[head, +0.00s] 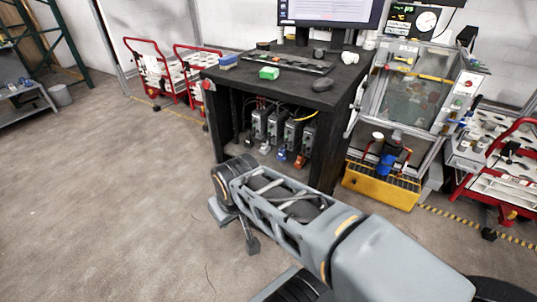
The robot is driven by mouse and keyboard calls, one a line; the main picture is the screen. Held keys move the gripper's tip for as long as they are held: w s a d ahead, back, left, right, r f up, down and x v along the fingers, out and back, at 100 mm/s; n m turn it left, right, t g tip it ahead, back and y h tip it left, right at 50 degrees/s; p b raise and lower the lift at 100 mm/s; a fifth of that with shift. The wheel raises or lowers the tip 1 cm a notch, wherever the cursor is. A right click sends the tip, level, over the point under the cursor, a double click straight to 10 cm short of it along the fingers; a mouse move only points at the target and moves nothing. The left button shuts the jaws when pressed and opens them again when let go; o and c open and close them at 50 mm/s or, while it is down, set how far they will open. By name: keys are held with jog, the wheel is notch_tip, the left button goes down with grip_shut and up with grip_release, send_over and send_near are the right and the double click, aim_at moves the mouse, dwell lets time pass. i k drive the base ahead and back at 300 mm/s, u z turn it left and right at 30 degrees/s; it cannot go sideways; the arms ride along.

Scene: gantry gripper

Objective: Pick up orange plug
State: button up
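Several grey box-shaped units stand in a row in the open space under the black desk. Small coloured plugs show at their lower fronts. My gripper (243,232) hangs at the far end of my arm, over the floor in front of the desk's left side. It is lower in the picture than the plugs and apart from them. Its fingers are partly hidden by my arm, and their opening is unclear.
The black desk (335,98) has side panels around the units. Cables hang above them. A yellow crate (381,187) and a glass-fronted cabinet stand to the right. Red carts (148,62) stand behind at left. The grey floor (110,215) at left is clear.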

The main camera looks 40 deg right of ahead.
aim_at(300, 157)
jog(key=i, duration=0.8)
jog(key=z, duration=0.85)
jog(key=i, duration=0.6)
jog(key=z, duration=0.55)
